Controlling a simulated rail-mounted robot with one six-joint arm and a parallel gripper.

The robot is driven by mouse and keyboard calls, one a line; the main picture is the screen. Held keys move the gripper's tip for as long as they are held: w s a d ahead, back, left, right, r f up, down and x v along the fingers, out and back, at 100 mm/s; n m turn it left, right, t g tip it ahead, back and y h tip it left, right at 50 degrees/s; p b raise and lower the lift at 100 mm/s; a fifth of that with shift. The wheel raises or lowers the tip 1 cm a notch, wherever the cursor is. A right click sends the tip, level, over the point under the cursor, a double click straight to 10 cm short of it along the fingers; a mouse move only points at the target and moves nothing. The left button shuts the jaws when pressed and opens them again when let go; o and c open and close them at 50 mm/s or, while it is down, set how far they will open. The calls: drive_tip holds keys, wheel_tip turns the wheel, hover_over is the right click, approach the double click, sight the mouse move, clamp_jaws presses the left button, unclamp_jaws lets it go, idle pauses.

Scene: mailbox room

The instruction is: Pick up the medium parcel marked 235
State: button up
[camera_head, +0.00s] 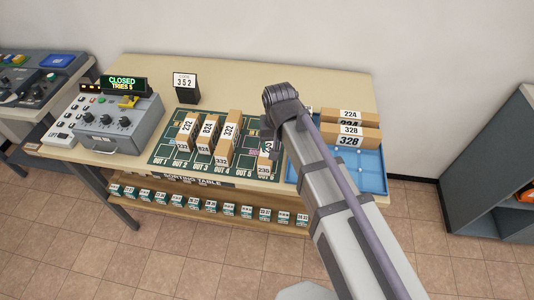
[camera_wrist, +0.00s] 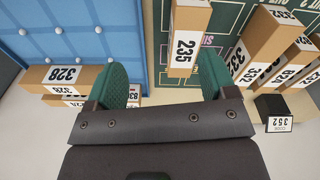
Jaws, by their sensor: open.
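The medium parcel marked 235 (camera_wrist: 186,48) is a brown cardboard box with a white label. In the head view the parcel (camera_head: 265,170) stands in the rightmost slot of the green sorting mat, partly hidden by my arm. My gripper (camera_wrist: 162,66) is open and empty, with green pads on its fingers. In the wrist view the parcel's labelled end shows between the fingertips, much closer to the right finger than to the left. I cannot tell how far below the fingers it is. The gripper is mostly hidden behind my arm in the head view.
Parcels 232 (camera_head: 187,131), 824 (camera_head: 207,134) and 332 (camera_head: 229,138) stand left on the green mat (camera_head: 163,152). A blue tray (camera_head: 371,168) at right holds parcels 224 (camera_head: 348,114) and 328 (camera_head: 350,131). A 352 sign (camera_head: 185,85) and a control box (camera_head: 118,124) stand further left.

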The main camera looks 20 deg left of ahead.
drive_tip(key=m, duration=0.1)
approach(267, 148)
drive_tip(key=shift+s+a+f, duration=0.3)
drive_tip(key=shift+s+f, duration=0.1)
drive_tip(key=shift+f, duration=0.05)
drive_tip(key=shift+w+d+m+t, duration=0.1)
drive_tip(key=shift+w+m+t, duration=0.2)
drive_tip(key=shift+m, duration=0.2)
drive_tip(key=shift+d, duration=0.2)
drive_tip(key=shift+s+f, duration=0.1)
drive_tip(key=shift+f, duration=0.1)
drive_tip(key=f+b, duration=0.7)
drive_tip(key=w+f+b, duration=0.1)
drive_tip(key=f+b, duration=0.2)
drive_tip(key=b, duration=0.1)
drive_tip(key=shift+w+a+f, duration=0.1)
drive_tip(key=shift+f, duration=0.3)
drive_tip(key=shift+r, duration=0.25)
drive_tip(key=c, duration=1.1)
